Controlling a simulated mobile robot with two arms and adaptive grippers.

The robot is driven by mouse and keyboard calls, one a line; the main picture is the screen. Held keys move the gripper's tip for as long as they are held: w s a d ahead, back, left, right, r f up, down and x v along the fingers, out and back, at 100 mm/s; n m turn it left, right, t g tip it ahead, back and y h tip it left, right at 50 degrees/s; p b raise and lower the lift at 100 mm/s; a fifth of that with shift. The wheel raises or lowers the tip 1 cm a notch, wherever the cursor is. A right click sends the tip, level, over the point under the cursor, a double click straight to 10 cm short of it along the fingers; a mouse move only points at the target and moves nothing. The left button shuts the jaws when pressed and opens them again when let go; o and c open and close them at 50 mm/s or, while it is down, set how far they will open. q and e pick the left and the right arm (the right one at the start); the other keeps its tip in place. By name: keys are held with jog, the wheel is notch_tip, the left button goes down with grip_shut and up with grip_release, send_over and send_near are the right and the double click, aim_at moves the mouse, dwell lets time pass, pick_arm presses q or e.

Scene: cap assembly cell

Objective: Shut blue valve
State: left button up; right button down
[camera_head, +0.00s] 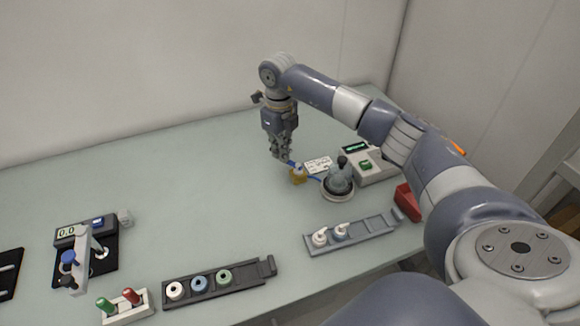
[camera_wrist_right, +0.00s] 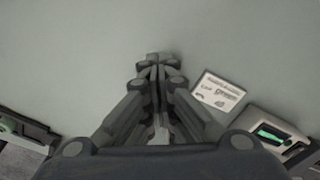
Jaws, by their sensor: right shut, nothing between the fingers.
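A small brass-yellow valve body (camera_head: 298,176) sits on the table, with a small blue part (camera_head: 291,163) at its top left that looks like its handle. A blue tube (camera_head: 317,177) runs from it towards a grey dome-shaped vessel (camera_head: 340,178). My right gripper (camera_head: 281,157) points down just above and left of the valve, close to the blue part; I cannot tell whether they touch. Its fingers (camera_wrist_right: 157,60) are together and empty in the right wrist view, where the valve is hidden behind them. My left gripper is not in view.
A printed card (camera_head: 318,165) lies behind the valve, and a device with a green button (camera_head: 375,164) stands right of it. A grey rack with bottles (camera_head: 350,234), a dark rack with rings (camera_head: 218,283) and a display unit (camera_head: 84,232) stand nearer. The table's left rear is clear.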

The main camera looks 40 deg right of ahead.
jog(key=shift+d, duration=0.15)
jog(key=shift+w+d, duration=0.2)
jog(key=shift+d, duration=0.15)
jog(key=shift+w+d, duration=0.1)
jog(key=shift+d, duration=0.65)
dwell(0.4)
jog(key=shift+w+r+p, duration=0.15)
jog(key=shift+r+p, duration=0.45)
jog(key=shift+r, duration=0.2)
notch_tip(320, 180, up, 6)
jog(key=p, duration=0.4)
jog(key=shift+r, duration=0.15)
